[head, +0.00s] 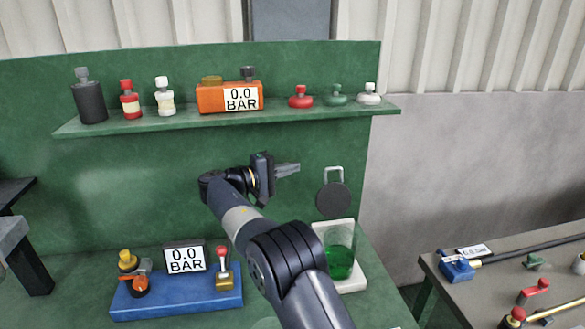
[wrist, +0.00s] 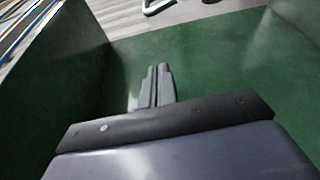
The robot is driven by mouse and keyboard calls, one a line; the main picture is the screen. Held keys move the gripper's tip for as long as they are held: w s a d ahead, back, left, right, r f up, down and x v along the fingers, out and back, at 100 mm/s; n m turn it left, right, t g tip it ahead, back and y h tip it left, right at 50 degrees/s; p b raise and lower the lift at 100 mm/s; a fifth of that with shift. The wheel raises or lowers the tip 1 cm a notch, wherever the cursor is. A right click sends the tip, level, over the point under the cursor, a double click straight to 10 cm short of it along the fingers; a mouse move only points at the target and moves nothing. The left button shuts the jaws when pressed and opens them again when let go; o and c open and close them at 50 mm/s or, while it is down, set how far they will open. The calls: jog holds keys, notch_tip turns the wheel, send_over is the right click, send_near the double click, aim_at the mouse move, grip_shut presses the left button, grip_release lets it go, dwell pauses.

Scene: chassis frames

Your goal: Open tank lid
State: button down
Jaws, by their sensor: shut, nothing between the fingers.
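The tank (head: 340,262) is a clear container with green liquid, on a white base at the right end of the bench. A dark round lid (head: 333,199) with a pale loop handle (head: 333,174) stands upright above the tank's back edge, its flat face toward me. Whether it touches the tank I cannot tell. My gripper (head: 292,169) is shut and empty, to the left of the lid and apart from it, pointing right. In the wrist view its fingers (wrist: 157,82) are together with nothing between them.
A green shelf (head: 285,116) with bottles, an orange gauge box (head: 229,97) and small knobs runs above. A blue valve block (head: 178,303) with a gauge display (head: 185,258) is at the left front. A side table (head: 475,287) with valves is at right.

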aim_at(334, 192)
jog(key=p+x, duration=0.2)
jog(key=x, duration=0.6)
jog(key=shift+s+d+r+p, duration=0.1)
jog(key=shift+s+p, duration=0.15)
jog(key=shift+s, duration=0.8)
jog(key=shift+s+d+p, duration=0.15)
jog(key=shift+s+p, duration=0.1)
jog(key=shift+s, duration=0.75)
jog(key=shift+b, duration=0.3)
